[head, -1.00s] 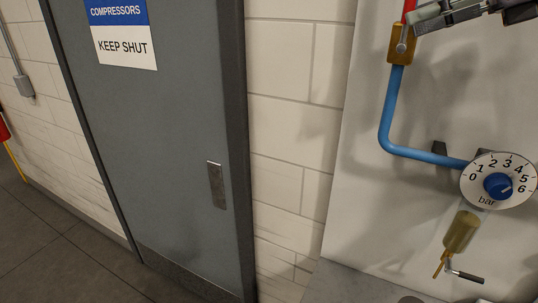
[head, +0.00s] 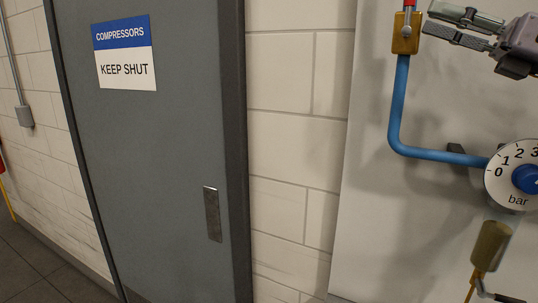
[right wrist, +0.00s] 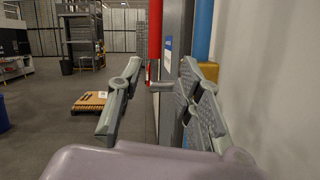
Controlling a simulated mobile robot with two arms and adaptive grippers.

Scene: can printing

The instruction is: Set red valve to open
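The red valve shows at the top of the head view as a red lever (head: 410,4) above a brass body (head: 405,35). The body sits on a blue pipe, and the lever's upper part is cut off by the frame. In the right wrist view the red lever (right wrist: 155,40) stands upright ahead, between my fingers in the picture. The brass body (right wrist: 208,72) is partly hidden behind the right finger. My right gripper (head: 430,19) is open and empty, its fingers pointing left toward the valve. It also shows open in the wrist view (right wrist: 158,85). My left gripper is out of view.
The blue pipe (head: 398,100) runs down to a bar dial (head: 515,190) at the right edge. A brass fitting (head: 490,245) hangs below. A grey door (head: 150,170) stands left. A pallet (right wrist: 90,102) lies on the open floor behind.

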